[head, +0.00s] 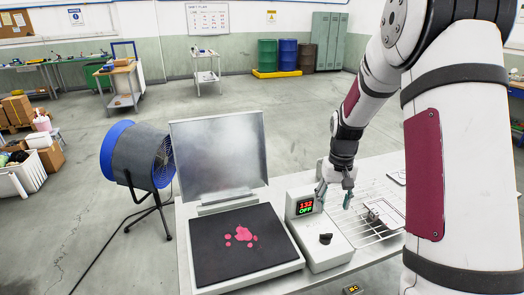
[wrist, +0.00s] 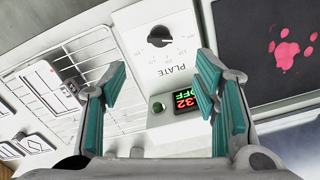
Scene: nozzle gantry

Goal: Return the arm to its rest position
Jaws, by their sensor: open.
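My gripper (head: 335,192) hangs from my white arm above the right part of the table, close to a white control box (head: 322,247). In the wrist view its teal-padded fingers (wrist: 160,85) stand wide apart with nothing between them. The control box shows between the fingers. It has a black knob (wrist: 160,37), a round green button (wrist: 158,107) and a lit display (wrist: 187,99). In the head view the display (head: 305,206) reads 132 in red and OFF in green.
A black plate (head: 215,260) with pink blotches and a raised metal lid (head: 220,150) sits left of the control box. A wire rack (head: 372,236) holding a small metal piece lies right of it. A blue fan (head: 135,157) stands left of the table.

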